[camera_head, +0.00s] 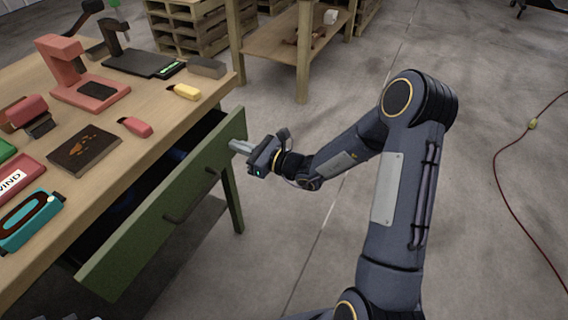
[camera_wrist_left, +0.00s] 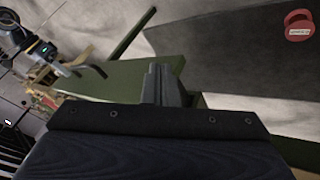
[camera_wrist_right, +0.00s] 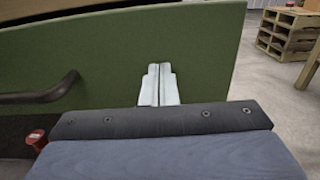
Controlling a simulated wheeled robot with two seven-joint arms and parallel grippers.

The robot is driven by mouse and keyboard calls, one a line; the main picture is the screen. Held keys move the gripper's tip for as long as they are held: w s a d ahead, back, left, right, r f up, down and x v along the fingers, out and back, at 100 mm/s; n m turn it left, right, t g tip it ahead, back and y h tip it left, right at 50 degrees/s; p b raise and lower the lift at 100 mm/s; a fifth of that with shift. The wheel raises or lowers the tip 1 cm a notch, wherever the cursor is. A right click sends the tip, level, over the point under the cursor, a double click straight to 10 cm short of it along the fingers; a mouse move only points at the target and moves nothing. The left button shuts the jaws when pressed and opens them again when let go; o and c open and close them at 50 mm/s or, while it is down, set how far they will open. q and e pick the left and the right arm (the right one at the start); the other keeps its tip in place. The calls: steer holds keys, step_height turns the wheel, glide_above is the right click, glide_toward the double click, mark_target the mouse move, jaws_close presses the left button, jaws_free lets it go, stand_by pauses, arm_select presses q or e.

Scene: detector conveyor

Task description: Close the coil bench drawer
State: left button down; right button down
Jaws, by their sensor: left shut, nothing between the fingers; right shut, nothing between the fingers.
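The coil bench drawer (camera_head: 148,232) is green and stands pulled out from the wooden-topped bench (camera_head: 140,163). Its dark inside shows between its front and the bench top. Dark bar handles (camera_head: 188,207) are on its front. My right gripper (camera_head: 238,146) is shut and empty, its fingertips at the outer face near the drawer front's far end; the right wrist view shows the fingers (camera_wrist_right: 159,86) against the green panel, contact unclear. My left gripper (camera_wrist_left: 162,84) is shut and empty in the left wrist view, close to green panelling; contact is unclear. It is hardly visible in the head view.
The bench top holds a red stand (camera_head: 70,70), a black device (camera_head: 140,62), a brown board (camera_head: 85,148), a teal tool (camera_head: 30,220) and smaller pieces. A wooden table (camera_head: 290,40) and pallets (camera_head: 190,30) stand behind. A red cable (camera_head: 500,175) lies on the open floor at right.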

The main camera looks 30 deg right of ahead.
steer(key=b+x, duration=0.1)
steer(key=x, duration=0.9)
steer(key=shift+r, duration=0.25)
